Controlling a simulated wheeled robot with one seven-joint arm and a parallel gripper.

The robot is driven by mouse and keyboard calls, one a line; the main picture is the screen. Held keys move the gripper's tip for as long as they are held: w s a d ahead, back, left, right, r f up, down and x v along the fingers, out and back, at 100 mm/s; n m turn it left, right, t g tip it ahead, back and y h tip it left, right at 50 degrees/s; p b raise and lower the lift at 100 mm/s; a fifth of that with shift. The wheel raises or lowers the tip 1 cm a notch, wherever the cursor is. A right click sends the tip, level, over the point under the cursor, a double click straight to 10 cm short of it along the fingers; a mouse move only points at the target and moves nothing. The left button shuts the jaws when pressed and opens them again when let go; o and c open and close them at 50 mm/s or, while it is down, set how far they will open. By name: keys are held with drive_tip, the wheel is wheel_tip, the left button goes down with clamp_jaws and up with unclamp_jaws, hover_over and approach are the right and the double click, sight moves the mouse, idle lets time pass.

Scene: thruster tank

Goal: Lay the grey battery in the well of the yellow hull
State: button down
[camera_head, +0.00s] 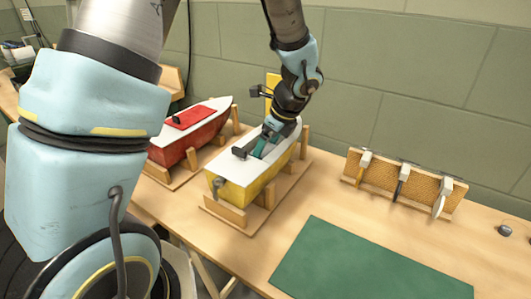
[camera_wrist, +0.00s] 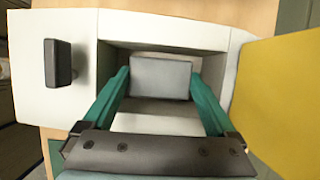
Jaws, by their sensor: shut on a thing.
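The yellow hull (camera_head: 232,191) with a white deck sits in a wooden cradle on the bench. Its open well shows in the wrist view, with a pale inner wall (camera_wrist: 215,72). The grey battery (camera_wrist: 160,78) is a plain block between my gripper's teal fingers (camera_wrist: 160,88). My gripper (camera_head: 260,147) points down at the hull's deck and is shut on the battery. The battery appears within the well's opening, between its side walls. I cannot tell whether it touches the well floor. In the head view my gripper and the arm hide the battery.
A black knob (camera_wrist: 58,63) stands on the deck beside the well; a yellow panel (camera_wrist: 282,95) rises on the other side. A red hull (camera_head: 172,150) stands left. A rack (camera_head: 402,185) with several tools and a green mat (camera_head: 360,268) lie right.

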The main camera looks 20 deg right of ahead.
drive_tip(key=shift+f, duration=0.9)
drive_tip(key=shift+f, duration=0.1)
drive_tip(key=shift+f, duration=0.15)
unclamp_jaws()
drive_tip(key=v, duration=1.2)
drive_tip(key=shift+r+b, duration=0.25)
drive_tip(key=shift+b, duration=0.05)
